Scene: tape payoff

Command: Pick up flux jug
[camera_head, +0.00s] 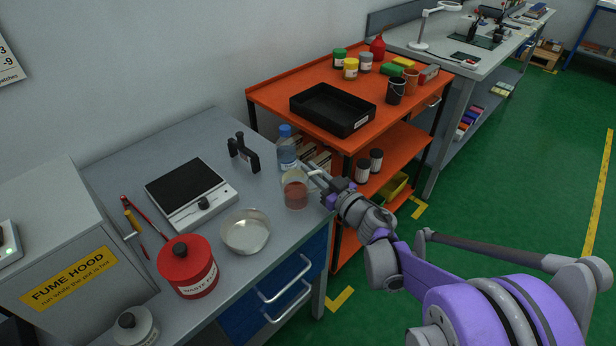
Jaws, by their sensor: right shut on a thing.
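The flux jug is probably the clear jug (295,192) with reddish liquid in its lower part, near the right edge of the grey bench (110,178). It looks upright. My right gripper (319,177) reaches in from the right and is shut on the jug's right side, at its handle. The fingertips are small and partly hidden, and I cannot tell whether the jug touches the bench. My left gripper is not in view.
A water bottle (286,148) stands close behind the jug. A metal bowl (246,231), a red waste can (187,267) and a hot plate (190,194) stand to the left. An orange cart (290,88) with a black tray (332,108) is behind.

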